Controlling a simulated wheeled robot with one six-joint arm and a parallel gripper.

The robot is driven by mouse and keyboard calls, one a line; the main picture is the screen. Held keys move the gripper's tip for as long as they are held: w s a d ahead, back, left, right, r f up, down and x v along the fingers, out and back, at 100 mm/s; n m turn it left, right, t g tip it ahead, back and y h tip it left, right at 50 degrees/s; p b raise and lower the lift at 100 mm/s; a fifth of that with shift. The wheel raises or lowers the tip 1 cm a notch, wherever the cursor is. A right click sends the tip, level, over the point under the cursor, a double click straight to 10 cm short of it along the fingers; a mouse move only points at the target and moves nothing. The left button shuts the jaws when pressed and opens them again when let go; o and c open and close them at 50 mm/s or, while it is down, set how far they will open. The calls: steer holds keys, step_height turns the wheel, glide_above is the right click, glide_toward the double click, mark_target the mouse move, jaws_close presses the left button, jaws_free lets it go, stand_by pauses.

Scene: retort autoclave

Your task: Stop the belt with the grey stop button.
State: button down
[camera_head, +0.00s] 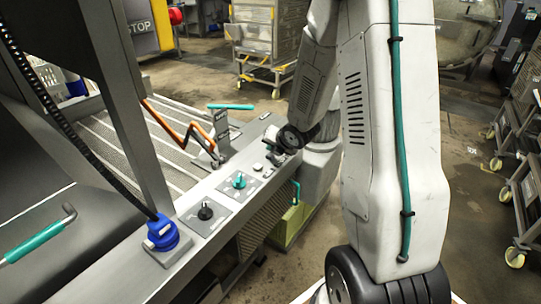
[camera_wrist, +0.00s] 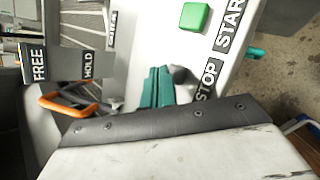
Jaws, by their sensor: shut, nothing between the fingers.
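My gripper (camera_wrist: 158,88) is shut and empty, its teal fingers close together over the control panel (camera_wrist: 150,45). In the wrist view a rounded grey button (camera_wrist: 181,76) shows beside the fingers, next to the STOP label (camera_wrist: 207,80). The fingers partly hide it, and I cannot tell whether they touch it. The green button (camera_wrist: 194,17) sits by the START label (camera_wrist: 230,25). In the head view my gripper (camera_head: 272,156) is at the far end of the panel, and my wrist hides part of that area. A slatted grey surface (camera_head: 96,128) lies left of the panel.
On the panel are a teal knob (camera_head: 239,181) and a black knob (camera_head: 206,212). A blue fitting (camera_head: 162,233) stands at its near end. An orange-handled lever (camera_head: 188,132) stands beside the panel, near FREE and HOLD labels (camera_wrist: 88,66). Trolleys (camera_head: 520,200) stand at right.

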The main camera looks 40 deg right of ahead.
mark_target(273, 157)
steer(key=shift+r, duration=2.5)
steer(key=shift+s+f+m, duration=0.1)
steer(key=shift+m, duration=0.3)
steer(key=s+d+m+g+h, duration=0.25)
steer(key=s+m+g, duration=0.35)
steer(key=s+m, duration=0.6)
steer(key=s+a+r+m+g+y, duration=0.1)
steer(key=s+a+r+m, duration=0.5)
steer(key=s+a+r, duration=0.2)
steer(key=s+a+r+m+y, duration=0.2)
steer(key=s+a+r+m, duration=0.5)
steer(key=s+a, duration=0.6)
steer(key=shift+s+a+r+g, duration=0.15)
steer(key=shift+s+r+g, duration=0.2)
steer(key=shift+r, duration=0.75)
